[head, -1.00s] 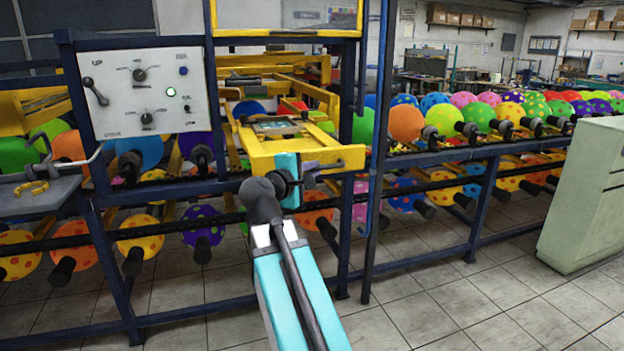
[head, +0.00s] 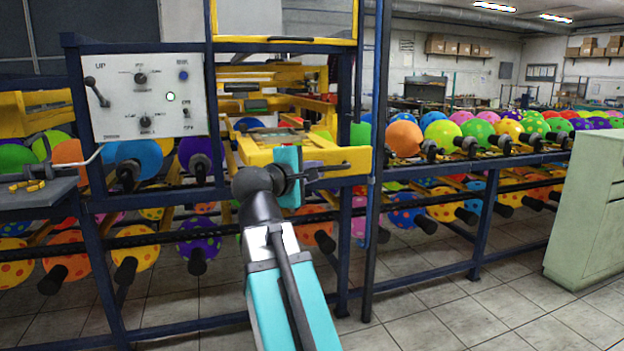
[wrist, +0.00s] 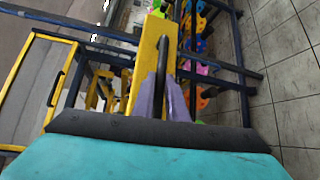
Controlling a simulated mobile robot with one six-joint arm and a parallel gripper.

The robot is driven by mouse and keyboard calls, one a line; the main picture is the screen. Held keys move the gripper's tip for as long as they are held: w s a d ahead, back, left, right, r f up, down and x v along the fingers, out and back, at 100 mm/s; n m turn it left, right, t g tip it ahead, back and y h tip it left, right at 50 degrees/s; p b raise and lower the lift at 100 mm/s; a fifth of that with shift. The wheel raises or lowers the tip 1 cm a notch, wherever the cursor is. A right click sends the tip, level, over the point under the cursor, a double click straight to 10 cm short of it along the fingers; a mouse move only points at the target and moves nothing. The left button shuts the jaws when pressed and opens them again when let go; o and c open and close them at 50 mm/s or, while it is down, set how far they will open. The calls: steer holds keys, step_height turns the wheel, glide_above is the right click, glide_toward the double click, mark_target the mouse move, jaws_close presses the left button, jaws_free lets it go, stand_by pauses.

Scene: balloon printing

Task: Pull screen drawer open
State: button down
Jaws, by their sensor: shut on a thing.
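The screen drawer (head: 340,158) is a yellow frame in the blue machine, to the right of the control panel. Its front bar also shows in the wrist view (wrist: 148,62), with a dark handle rod beside it. My gripper (head: 314,172) is at the front of the drawer, with its purple fingers (wrist: 172,98) closed around the dark rod. The rod is partly hidden between the fingers. In the head view my cyan and black wrist covers part of the drawer front.
A white control panel (head: 150,97) is mounted on the blue frame at left. A small grey table (head: 40,194) stands at far left. Rows of colourful balloons (head: 404,138) run along the rack. A pale green cabinet (head: 590,215) stands at right. The tiled floor is clear in front.

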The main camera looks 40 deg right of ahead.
steer(key=shift+s, duration=0.15)
stand_by(0.3)
steer(key=c, duration=1.8)
jaws_free()
steer(key=shift+o, duration=0.2)
steer(key=shift+a, duration=0.1)
steer(key=b+v, duration=0.1)
steer(key=v, duration=1.2)
steer(key=shift+s+a+b, duration=0.15)
steer(key=shift+a+b, duration=0.15)
steer(key=shift+a, duration=0.05)
steer(key=shift+r, duration=0.15)
